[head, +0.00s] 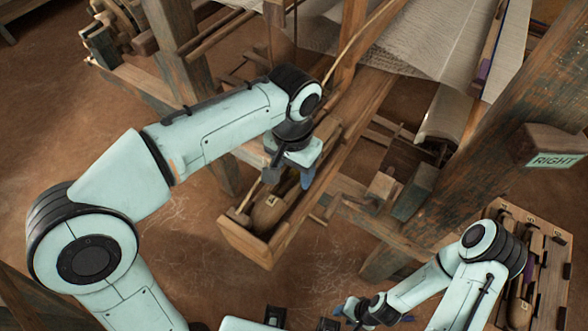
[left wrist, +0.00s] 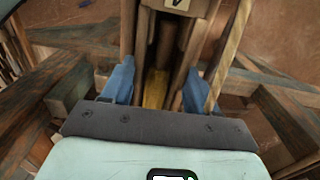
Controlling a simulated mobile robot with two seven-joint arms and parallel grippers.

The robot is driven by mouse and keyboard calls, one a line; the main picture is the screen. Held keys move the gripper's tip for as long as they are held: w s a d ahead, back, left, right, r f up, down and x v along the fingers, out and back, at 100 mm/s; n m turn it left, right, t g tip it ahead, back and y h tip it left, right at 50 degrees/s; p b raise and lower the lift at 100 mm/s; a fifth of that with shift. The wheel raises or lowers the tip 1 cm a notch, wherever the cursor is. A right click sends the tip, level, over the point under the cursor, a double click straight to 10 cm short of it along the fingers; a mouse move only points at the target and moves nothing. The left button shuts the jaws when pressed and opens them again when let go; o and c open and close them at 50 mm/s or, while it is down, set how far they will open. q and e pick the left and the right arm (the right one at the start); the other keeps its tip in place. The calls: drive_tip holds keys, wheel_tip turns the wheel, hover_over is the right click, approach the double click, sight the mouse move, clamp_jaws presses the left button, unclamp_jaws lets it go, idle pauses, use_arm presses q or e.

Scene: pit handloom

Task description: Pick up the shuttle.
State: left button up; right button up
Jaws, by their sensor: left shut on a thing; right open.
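The brown wooden shuttle (head: 269,211) lies in the narrow wooden box at the near end of the loom's beam. My left gripper (head: 291,178) reaches down into this box from above. In the left wrist view its two blue fingers (left wrist: 157,88) stand on either side of a yellow-brown piece, which I take for the shuttle. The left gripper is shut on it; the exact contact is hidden. The shuttle still appears to be down inside the box. My right gripper (head: 362,311) is open and empty, low at the bottom, away from the box.
The box wall (head: 245,243) closes round the shuttle at the near end. Loom posts (head: 181,70) and white cloth (head: 430,35) stand behind. A "RIGHT" sign (head: 555,160) and a wooden rack (head: 563,235) with several items are at right. Floor in front is mostly clear.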

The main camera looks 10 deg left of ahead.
use_arm(q)
wheel_tip(320, 180, up, 19)
drive_tip(key=p, duration=0.5)
use_arm(e)
drive_tip(key=w+r, duration=0.6)
drive_tip(key=shift+r+t, duration=0.4)
